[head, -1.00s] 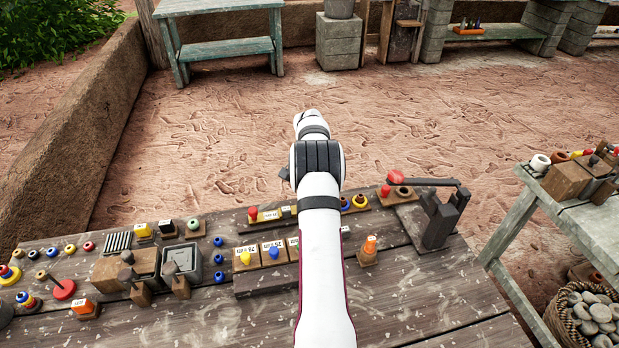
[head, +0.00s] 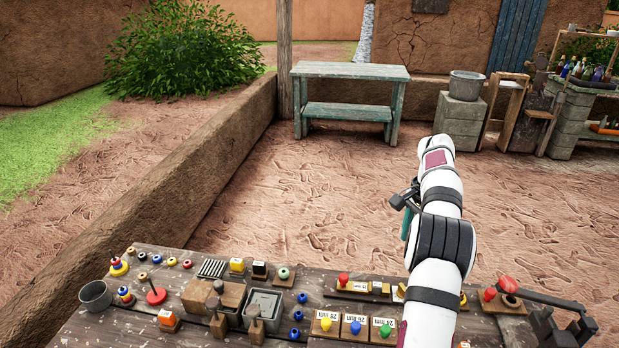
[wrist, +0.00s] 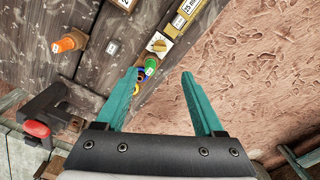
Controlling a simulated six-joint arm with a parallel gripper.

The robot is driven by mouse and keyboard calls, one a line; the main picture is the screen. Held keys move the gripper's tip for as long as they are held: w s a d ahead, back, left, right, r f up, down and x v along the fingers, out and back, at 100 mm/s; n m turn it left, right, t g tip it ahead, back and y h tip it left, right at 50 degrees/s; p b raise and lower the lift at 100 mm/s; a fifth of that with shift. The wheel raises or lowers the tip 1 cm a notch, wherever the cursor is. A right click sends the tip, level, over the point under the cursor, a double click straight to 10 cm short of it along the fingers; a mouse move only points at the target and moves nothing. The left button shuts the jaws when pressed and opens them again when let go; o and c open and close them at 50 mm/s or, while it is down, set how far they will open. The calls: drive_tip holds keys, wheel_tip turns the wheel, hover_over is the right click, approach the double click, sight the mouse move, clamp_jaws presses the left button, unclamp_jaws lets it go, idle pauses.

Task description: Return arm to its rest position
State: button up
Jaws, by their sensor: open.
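My arm (head: 438,265) reaches up over the far edge of the wooden workbench at the right of the head view. My gripper (head: 406,215) shows only in part there, as a teal finger and dark bracket beside the white wrist. In the wrist view my gripper (wrist: 162,74) has its two teal fingers wide apart with nothing held between them. The bench edge with small coloured rings (wrist: 149,68) lies below and beyond the left finger, and bare earth lies under the right one. I cannot tell how high the gripper is above them.
The workbench (head: 110,325) carries rings, pegs, labelled blocks and wooden boxes. Beyond are open ground (head: 330,200), a blue-green table (head: 350,72) and a low wall.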

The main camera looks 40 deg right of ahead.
drive_tip(key=w+a+r+n, duration=0.2)
drive_tip(key=a+r, duration=0.2)
drive_tip(key=a, duration=0.5)
drive_tip(key=w+a+r+n, duration=0.3)
drive_tip(key=a, duration=0.6)
drive_tip(key=s+a+r+n+y, duration=0.1)
drive_tip(key=s+a+n, duration=0.15)
drive_tip(key=a, duration=0.55)
drive_tip(key=s+a+r+n, duration=0.2)
drive_tip(key=s+a, duration=0.1)
drive_tip(key=a, duration=0.5)
drive_tip(key=s+a+f+n, duration=0.3)
drive_tip(key=s+a, duration=0.4)
drive_tip(key=s, duration=0.1)
drive_tip(key=s+a+f+n, duration=0.3)
drive_tip(key=s+a, duration=0.4)
drive_tip(key=s, duration=0.1)
drive_tip(key=shift+s+f+y, duration=0.2)
drive_tip(key=shift+s+y, duration=0.15)
drive_tip(key=shift+y, duration=0.05)
